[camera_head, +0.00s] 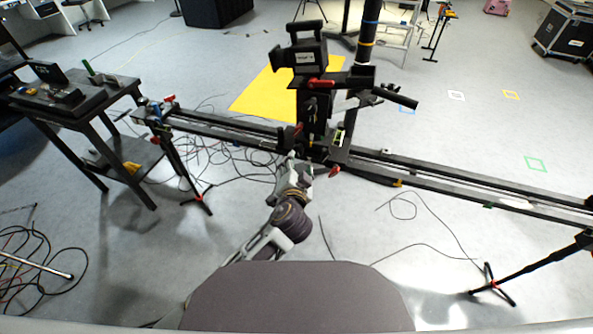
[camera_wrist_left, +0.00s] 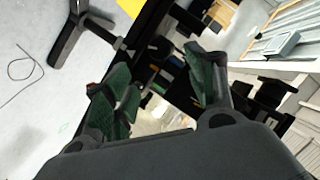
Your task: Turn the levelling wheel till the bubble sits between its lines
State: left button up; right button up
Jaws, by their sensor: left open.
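The camera slider rail (camera_head: 460,177) runs across the head view, with a black carriage and camera rig (camera_head: 303,62) standing on it. A small pale yellow-green strip (camera_head: 339,136), possibly the bubble level, shows on the carriage; its bubble and lines are too small to read. I cannot pick out the levelling wheel with certainty. My left gripper (camera_head: 304,167) is at the carriage's near side, just below the rig. In the left wrist view its green-padded fingers (camera_wrist_left: 160,86) are apart, with dark rig parts beyond them; contact cannot be told. My right gripper is not in view.
A dark side table (camera_head: 85,105) with small gear stands at the left. Tripod legs (camera_head: 187,175) support the rail's left end, and another stand (camera_head: 520,268) is at the lower right. Loose cables lie on the grey floor. A yellow mat (camera_head: 262,97) lies behind the rail.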

pick_arm(q)
jog(key=shift+v, duration=0.95)
